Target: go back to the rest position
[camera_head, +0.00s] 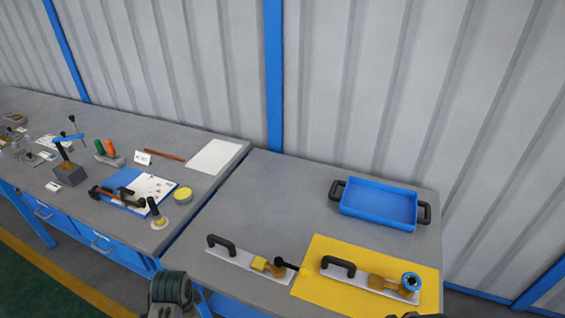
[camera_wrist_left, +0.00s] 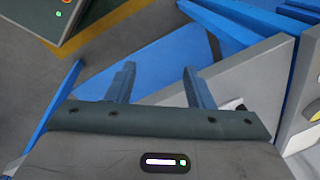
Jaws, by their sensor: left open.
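My left gripper is open and empty in the left wrist view (camera_wrist_left: 158,70), its two fingers spread apart over blue bench framework and grey floor. In the head view my left wrist (camera_head: 172,290) shows at the bottom, in front of the bench and left of the tools; its fingers cannot be made out there. The gripper touches nothing that I can see. Of my right arm, at most a dark sliver shows at the bottom edge of the head view; its gripper is not seen.
The near grey bench (camera_head: 265,190) holds a blue tray (camera_head: 380,205), a handled plate with a black lever (camera_head: 235,258), and a yellow mat (camera_head: 318,250) bearing another handled plate with a blue ring (camera_head: 411,281). A second bench (camera_head: 105,130) with several small tools stands left.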

